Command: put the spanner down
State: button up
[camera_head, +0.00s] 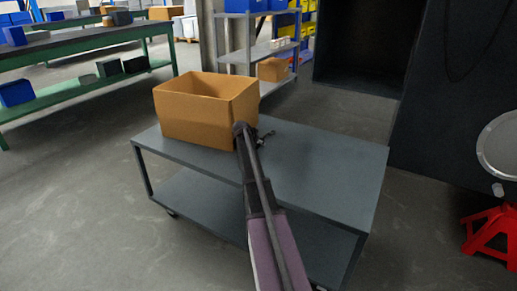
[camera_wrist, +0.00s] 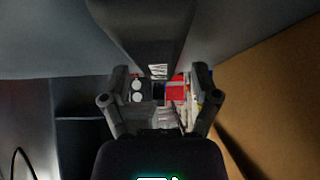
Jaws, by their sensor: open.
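My gripper (camera_head: 262,138) is over the grey cart, close to the right side of the open cardboard box (camera_head: 198,118). In the wrist view my gripper (camera_wrist: 159,92) has its two fingers spread apart, with no object clearly held between them. The box (camera_wrist: 275,90) fills the right side of that view, beside the right finger. I cannot make out a spanner in either view; small dark shapes at the gripper in the head view are too small to tell apart.
The grey cart top (camera_head: 325,165) is clear to the right of my arm. A green workbench (camera_head: 80,45) and a metal shelf (camera_head: 240,55) stand behind. A red stand (camera_head: 490,235) is at the far right. Small red and white items (camera_wrist: 177,92) show beyond the fingers.

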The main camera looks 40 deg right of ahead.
jog(key=shift+w+d+f, duration=0.15)
jog(key=shift+d+f, duration=0.1)
jog(key=shift+f, duration=0.05)
jog(key=shift+c, duration=0.2)
grip_shut()
